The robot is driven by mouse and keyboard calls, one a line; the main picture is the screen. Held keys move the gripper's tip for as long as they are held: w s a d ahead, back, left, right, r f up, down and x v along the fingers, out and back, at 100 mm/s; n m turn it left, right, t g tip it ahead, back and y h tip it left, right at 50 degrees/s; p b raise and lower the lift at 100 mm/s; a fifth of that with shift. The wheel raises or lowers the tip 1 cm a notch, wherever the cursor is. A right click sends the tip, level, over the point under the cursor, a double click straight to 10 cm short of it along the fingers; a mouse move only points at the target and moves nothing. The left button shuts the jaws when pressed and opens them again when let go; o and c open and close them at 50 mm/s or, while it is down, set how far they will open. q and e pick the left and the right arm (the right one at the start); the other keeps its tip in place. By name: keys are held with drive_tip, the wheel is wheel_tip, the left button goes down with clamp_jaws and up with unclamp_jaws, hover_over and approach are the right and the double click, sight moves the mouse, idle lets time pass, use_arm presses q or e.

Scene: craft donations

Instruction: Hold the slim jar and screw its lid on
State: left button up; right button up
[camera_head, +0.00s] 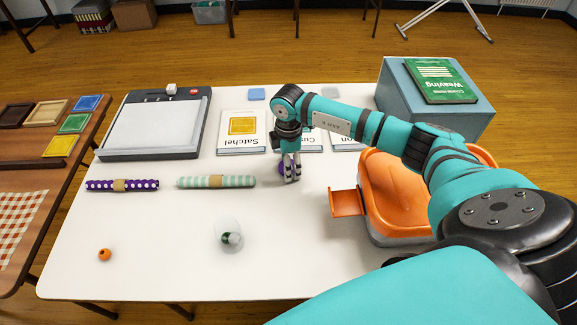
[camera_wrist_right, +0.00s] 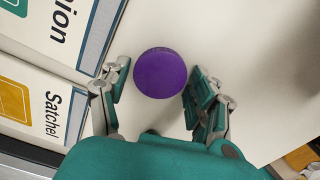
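A clear, pale jar (camera_head: 225,228) stands near the front middle of the white table, with something dark green and white (camera_head: 232,239) showing at it. I cannot tell whether it is inside. A round purple piece that looks like a lid (camera_wrist_right: 160,73) lies on the table between the fingers in the right wrist view. In the head view the purple piece (camera_head: 281,168) is mostly hidden behind the fingers. My right gripper (camera_head: 292,179) points down there. Its fingers (camera_wrist_right: 160,88) are open, with gaps on both sides of the purple piece. My left gripper is not in view.
Right of the gripper is an orange container (camera_head: 395,190) with an orange tab, and a blue-grey box (camera_head: 425,105) bearing a green book (camera_head: 441,81).

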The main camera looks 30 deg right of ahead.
drive_tip(key=c, duration=0.4)
drive_tip(key=shift+r, duration=0.1)
drive_tip(key=shift+c, duration=0.2)
drive_tip(key=shift+r, duration=0.55)
wheel_tip(320, 180, up, 2)
drive_tip(key=shift+w+r+b, duration=0.1)
drive_tip(key=shift+r+b, duration=0.1)
drive_tip(key=shift+b, duration=0.15)
drive_tip(key=s+a, duration=0.2)
drive_tip(key=s, duration=0.2)
drive_tip(key=s+a+r+b, duration=0.1)
drive_tip(key=s+a, duration=0.2)
drive_tip(key=s, duration=0.2)
drive_tip(key=s+a, duration=0.3)
drive_tip(key=s, duration=0.2)
drive_tip(key=shift+r, duration=0.15)
